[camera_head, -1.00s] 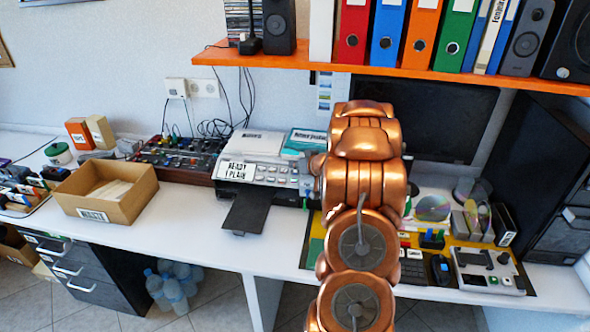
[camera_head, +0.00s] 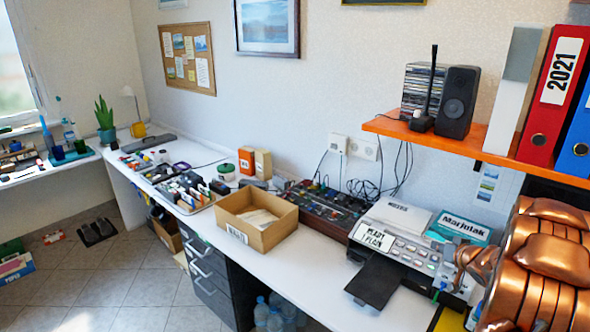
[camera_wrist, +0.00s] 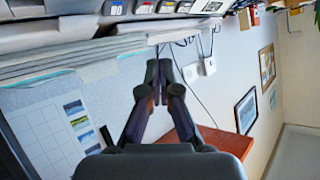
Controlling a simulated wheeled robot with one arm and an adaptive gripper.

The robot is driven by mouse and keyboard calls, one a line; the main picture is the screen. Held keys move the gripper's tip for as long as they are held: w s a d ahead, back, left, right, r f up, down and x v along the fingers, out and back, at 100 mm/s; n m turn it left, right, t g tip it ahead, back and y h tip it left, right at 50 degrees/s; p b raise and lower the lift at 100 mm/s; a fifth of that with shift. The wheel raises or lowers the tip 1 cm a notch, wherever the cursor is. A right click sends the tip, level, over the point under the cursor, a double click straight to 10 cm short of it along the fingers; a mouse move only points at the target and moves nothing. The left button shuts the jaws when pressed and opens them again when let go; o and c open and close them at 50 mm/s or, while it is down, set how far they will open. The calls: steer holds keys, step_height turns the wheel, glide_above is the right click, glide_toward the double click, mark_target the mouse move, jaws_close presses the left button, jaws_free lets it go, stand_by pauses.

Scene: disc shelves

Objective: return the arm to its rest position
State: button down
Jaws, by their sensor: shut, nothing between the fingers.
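In the wrist view my gripper (camera_wrist: 162,88) is shut with its dark fingertips together and nothing between them. In the head view my copper-coloured arm fills the lower right corner, in front of the desk beside the printer. The gripper itself cannot be made out clearly there.
The orange shelf (camera_head: 430,134) holds a speaker (camera_head: 457,102) and binders (camera_head: 548,90) above the arm. The printer (camera_head: 400,242), a mixer (camera_head: 322,212) and an open cardboard box (camera_head: 268,232) stand on the white desk (camera_head: 330,285). Tiled floor (camera_head: 120,270) is open at the left.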

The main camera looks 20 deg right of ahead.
steer(key=s+a+r+g+h, duration=0.4)
steer(key=s+a+r+g, duration=0.2)
steer(key=a+r, duration=0.45)
steer(key=s+a+n+g+y, duration=0.4)
steer(key=s+a+g, duration=0.4)
steer(key=s+a, duration=2.3)
steer(key=shift+s+a+f+n+y, duration=0.2)
steer(key=shift+a+n+y, duration=0.1)
steer(key=shift+a+y, duration=0.55)
steer(key=shift+d, duration=0.15)
